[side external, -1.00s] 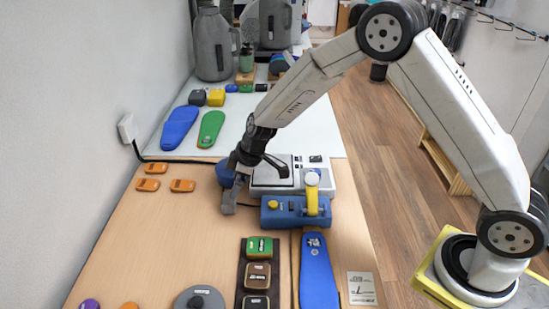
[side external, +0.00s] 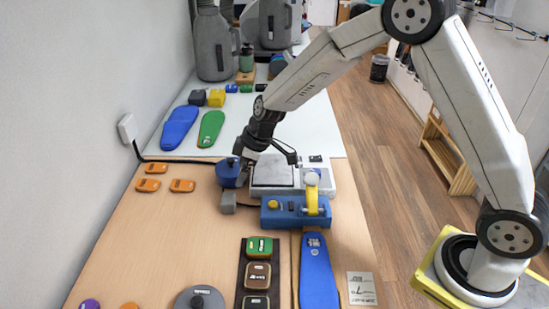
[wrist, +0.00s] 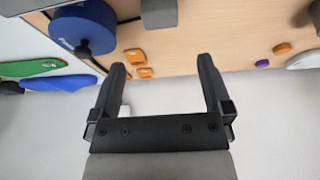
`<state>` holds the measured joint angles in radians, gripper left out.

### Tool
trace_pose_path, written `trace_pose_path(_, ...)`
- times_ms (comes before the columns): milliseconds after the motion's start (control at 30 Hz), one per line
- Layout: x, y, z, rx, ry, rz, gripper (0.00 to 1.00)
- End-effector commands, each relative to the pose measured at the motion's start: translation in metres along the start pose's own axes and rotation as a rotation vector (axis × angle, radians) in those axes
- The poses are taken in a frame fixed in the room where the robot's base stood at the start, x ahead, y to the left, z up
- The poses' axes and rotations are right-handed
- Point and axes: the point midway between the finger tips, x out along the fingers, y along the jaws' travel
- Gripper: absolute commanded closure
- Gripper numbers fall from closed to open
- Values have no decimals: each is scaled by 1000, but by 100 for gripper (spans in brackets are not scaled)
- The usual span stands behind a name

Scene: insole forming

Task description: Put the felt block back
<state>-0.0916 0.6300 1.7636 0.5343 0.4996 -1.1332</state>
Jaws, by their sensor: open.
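The grey block, apparently the felt block (side external: 228,202), sits on the wooden table just in front of the blue round piece (side external: 229,174). Its grey face also shows at the top edge of the wrist view (wrist: 159,14). My gripper (side external: 265,157) is open and raised behind and above the block, apart from it. In the wrist view both fingers (wrist: 162,70) are spread with nothing between them. In the side view the gripper partly hides the blue piece and the grey-white device (side external: 318,180).
A blue fixture with a yellow lever (side external: 290,212) stands right of the block. Orange pieces (side external: 182,186) lie to the left. A dark tray (side external: 243,276) with labelled pieces and a blue insole (side external: 317,270) are nearer. A cable crosses the table's back.

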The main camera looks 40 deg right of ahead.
Motion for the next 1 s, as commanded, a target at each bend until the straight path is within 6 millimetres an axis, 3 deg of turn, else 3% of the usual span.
trace_pose_path(167,-1,-1,2,7,-2,2,0)
trace_pose_path(367,-16,-6,18,75,-26,19,0)
trace_pose_path(567,-46,-22,58,237,-76,66,0)
trace_pose_path(800,-85,-54,124,481,-129,148,0)
trace_pose_path(1000,-106,-82,171,650,-148,208,0)
